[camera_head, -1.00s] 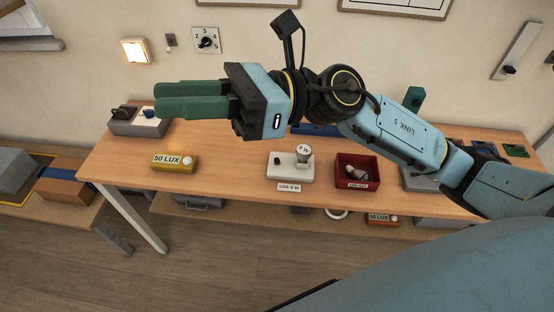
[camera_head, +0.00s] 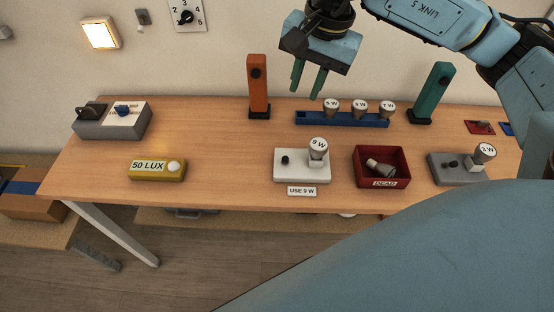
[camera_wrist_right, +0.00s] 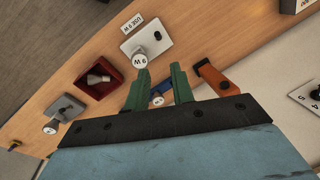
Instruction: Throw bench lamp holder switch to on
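The bench lamp holder (camera_head: 300,176) is a white block on the table, with a lamp marked 9 W (camera_head: 318,148) upright at its right side. Its small black switch (camera_head: 285,160) stands on the left of its top. In the right wrist view, the holder (camera_wrist_right: 150,38) and black switch (camera_wrist_right: 166,33) show beyond the fingertips. My right gripper (camera_head: 307,84) is open and empty, fingers downward, above and behind the holder and apart from it. Which way the switch is thrown is too small to tell. My left gripper is not in view.
A blue rack (camera_head: 345,120) with several lamps stands behind the holder, between an orange post (camera_head: 259,88) and a green post (camera_head: 433,92). A red DEAD box (camera_head: 360,155) and grey lamp holder (camera_head: 445,178) are to the right. A yellow 50 LUX block (camera_head: 148,175) is left.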

